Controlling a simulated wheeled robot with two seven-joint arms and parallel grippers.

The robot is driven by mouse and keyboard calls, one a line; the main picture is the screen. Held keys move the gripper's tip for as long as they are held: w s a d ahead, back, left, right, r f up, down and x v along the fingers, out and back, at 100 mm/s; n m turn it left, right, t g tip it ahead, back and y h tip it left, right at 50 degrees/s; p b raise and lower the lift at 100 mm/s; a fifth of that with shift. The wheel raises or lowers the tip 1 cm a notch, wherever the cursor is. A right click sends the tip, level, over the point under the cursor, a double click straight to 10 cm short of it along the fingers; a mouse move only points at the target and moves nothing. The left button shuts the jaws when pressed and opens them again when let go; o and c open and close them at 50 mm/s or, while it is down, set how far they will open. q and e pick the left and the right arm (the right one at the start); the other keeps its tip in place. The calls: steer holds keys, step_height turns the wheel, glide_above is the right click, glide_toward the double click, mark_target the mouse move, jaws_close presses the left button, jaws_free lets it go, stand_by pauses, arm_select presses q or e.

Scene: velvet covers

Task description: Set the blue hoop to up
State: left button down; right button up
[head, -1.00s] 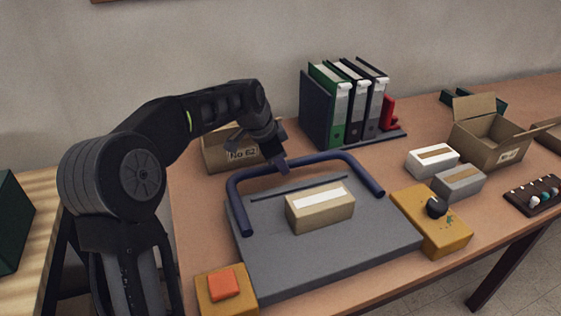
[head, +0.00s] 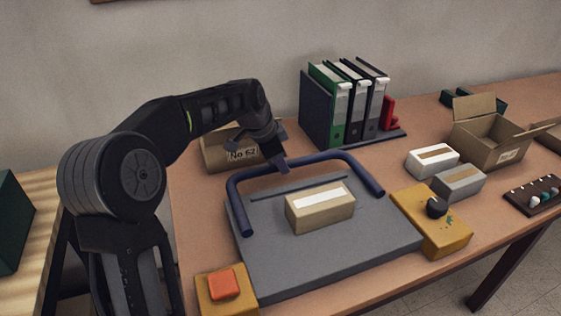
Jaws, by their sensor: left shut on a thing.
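The blue hoop (head: 330,160) is a dark blue U-shaped bar on a grey board (head: 325,259). Its crossbar is at the back, and its two arms reach forward to the board's left and right sides. It is raised above the back part of the board. My left gripper (head: 283,166) comes down from the upper left and is shut on the crossbar, left of its middle. The fingertips partly cover the bar there. My right gripper is not in view.
A tan box (head: 320,208) with a white label lies on the board. An orange button on a yellow block (head: 224,285) is at front left, a yellow block with a black knob (head: 437,208) at right. Binders (head: 345,105) and a carton (head: 233,149) stand behind.

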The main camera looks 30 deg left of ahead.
arm_select(q)
steer(key=shift+r, duration=0.15)
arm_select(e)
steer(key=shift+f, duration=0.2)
